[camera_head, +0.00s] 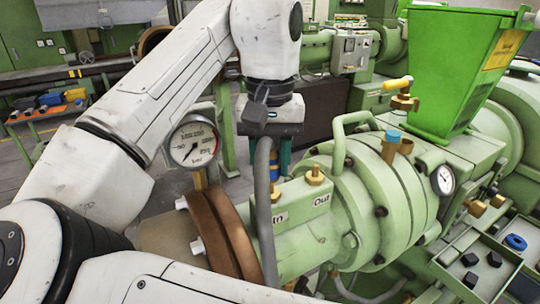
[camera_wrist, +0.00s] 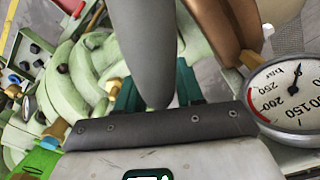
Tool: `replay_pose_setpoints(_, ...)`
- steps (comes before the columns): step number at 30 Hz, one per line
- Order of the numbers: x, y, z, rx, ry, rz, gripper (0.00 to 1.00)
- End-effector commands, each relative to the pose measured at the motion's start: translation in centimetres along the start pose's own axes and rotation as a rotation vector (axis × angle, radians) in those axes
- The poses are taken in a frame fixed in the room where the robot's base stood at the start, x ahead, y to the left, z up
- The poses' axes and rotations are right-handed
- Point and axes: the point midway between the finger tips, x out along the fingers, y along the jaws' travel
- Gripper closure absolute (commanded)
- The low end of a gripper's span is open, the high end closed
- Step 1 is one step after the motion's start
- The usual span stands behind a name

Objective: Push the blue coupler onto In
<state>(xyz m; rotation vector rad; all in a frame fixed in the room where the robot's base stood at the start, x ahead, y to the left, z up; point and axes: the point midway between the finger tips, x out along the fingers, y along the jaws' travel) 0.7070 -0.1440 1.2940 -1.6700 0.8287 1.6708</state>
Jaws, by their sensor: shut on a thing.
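My gripper (camera_head: 279,165) points down over the green block with the white In label (camera_head: 279,218) and Out label (camera_head: 322,200). Its green fingers also show in the wrist view (camera_wrist: 157,96), on either side of a grey hose. The gripper is shut on the blue coupler (camera_head: 274,172), of which only a sliver of blue shows behind the grey hose (camera_head: 265,205). The Out fitting (camera_head: 315,174) stands bare.
A pressure gauge (camera_head: 194,142) stands left of my gripper, near brown heater bands (camera_head: 222,235). A green handle (camera_head: 339,140) and a blue-capped fitting (camera_head: 393,137) rise at right. A tray (camera_head: 450,257) with loose parts lies lower right.

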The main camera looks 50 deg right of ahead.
Motion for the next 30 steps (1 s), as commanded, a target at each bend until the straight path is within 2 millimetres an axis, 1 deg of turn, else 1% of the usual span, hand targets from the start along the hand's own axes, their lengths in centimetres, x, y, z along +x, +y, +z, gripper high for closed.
replay_pose_setpoints(17, 0.1, 0.0, 0.0, 0.000, 0.000, 0.000, 0.98)
replay_pose_setpoints(30, 1.1, 0.0, 0.0, 0.000, 0.000, 0.001, 0.98)
